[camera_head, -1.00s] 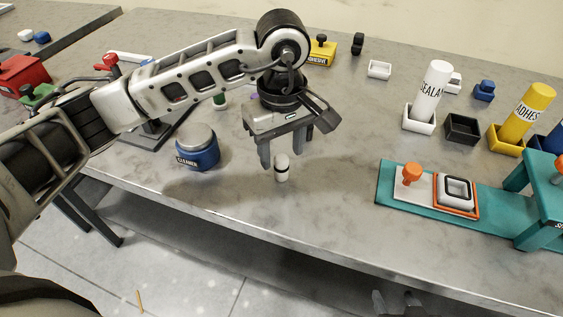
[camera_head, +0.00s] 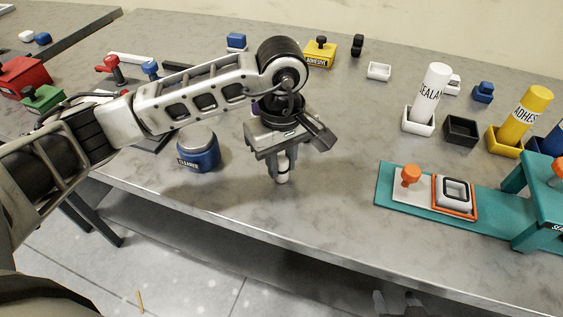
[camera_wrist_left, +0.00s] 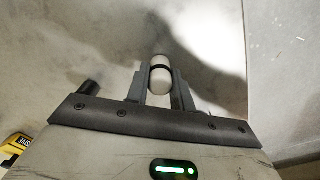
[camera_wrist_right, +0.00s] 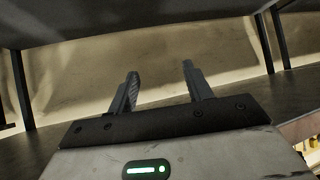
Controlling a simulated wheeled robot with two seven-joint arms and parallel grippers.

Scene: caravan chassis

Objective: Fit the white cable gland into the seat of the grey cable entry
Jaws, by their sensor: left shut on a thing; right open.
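The white cable gland (camera_head: 282,179) is a small upright white cylinder with a dark band, near the bench's front edge. My left gripper (camera_head: 281,168) points down and is shut around it; the gland also shows between the fingers in the left wrist view (camera_wrist_left: 160,84). Its foot appears to be on the bench. A pale grey square piece with a dark-rimmed opening (camera_head: 455,193), probably the cable entry, sits in an orange frame on a teal base at the right. My right gripper (camera_wrist_right: 160,72) is open and empty, under a dark overhanging surface.
An orange knob (camera_head: 411,176) stands beside the square piece, and a teal stand (camera_head: 541,205) rises to its right. A blue cleaner pot (camera_head: 198,150) is left of my left gripper. A sealant tube (camera_head: 431,90) stands behind. The bench between gland and teal base is clear.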

